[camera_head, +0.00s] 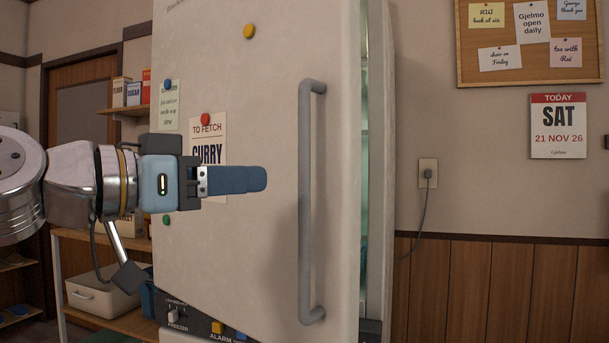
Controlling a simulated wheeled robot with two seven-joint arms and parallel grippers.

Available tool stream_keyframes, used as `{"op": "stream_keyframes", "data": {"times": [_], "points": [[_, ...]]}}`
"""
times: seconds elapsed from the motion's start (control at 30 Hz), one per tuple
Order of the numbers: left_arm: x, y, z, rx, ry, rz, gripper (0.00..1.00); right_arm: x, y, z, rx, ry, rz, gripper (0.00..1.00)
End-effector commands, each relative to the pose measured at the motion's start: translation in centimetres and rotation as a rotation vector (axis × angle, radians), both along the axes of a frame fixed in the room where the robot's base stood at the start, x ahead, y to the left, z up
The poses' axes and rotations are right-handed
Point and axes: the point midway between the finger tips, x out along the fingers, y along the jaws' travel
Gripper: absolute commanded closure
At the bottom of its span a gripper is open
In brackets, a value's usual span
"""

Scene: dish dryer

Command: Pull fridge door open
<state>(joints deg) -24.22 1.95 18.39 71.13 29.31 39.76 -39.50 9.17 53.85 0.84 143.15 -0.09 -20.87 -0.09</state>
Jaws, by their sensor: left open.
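The white fridge door (262,130) fills the middle of the head view. It stands ajar, with a pale green-lit gap (364,150) along its right edge. A long grey vertical handle (305,205) is on the door near that edge. My left gripper (262,179) comes in from the left and points right, in front of the door. Its blue fingers end to the left of the handle, apart from it in the picture. They overlap in this side view and hold nothing that I can see. My right gripper is not in view.
A control panel (196,320) is under the door. Wooden shelves with boxes and a white bin (103,296) stand at the left. At the right, a corkboard (530,75), a calendar (558,125) and a plugged-in outlet (428,173) are on the wall.

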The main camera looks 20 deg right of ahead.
Motion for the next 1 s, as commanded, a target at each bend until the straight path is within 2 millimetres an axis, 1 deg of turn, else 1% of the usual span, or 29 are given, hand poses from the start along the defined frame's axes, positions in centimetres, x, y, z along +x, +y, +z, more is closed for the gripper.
{"op": "stream_keyframes", "data": {"times": [0.03,0.2,0.3,0.43,0.6,0.9,0.93,1.0], "points": [[0.5,-1.1,0.3,0.003,0.004,-0.003,0.59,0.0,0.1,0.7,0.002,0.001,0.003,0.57],[2.4,-4.8,0.3,0.002,0.004,-0.002,0.59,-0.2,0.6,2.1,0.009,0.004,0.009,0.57],[3.4,-6.7,0.3,0.001,0.004,-0.002,0.59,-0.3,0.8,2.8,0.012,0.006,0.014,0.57],[4.4,-8.6,0.2,0.001,0.004,0.0,0.59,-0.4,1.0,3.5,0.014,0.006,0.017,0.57],[5.1,-9.9,0.0,0.0,0.004,0.002,0.59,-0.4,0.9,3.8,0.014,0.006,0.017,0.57],[5.2,-10.0,-0.1,0.0,0.004,0.003,0.59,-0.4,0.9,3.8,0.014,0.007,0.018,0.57],[5.2,-10.0,-0.1,0.0,0.004,0.003,0.62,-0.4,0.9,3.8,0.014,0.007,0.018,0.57],[5.2,-10.0,-0.1,0.0,0.004,0.003,0.73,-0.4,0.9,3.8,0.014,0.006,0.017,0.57]]}}
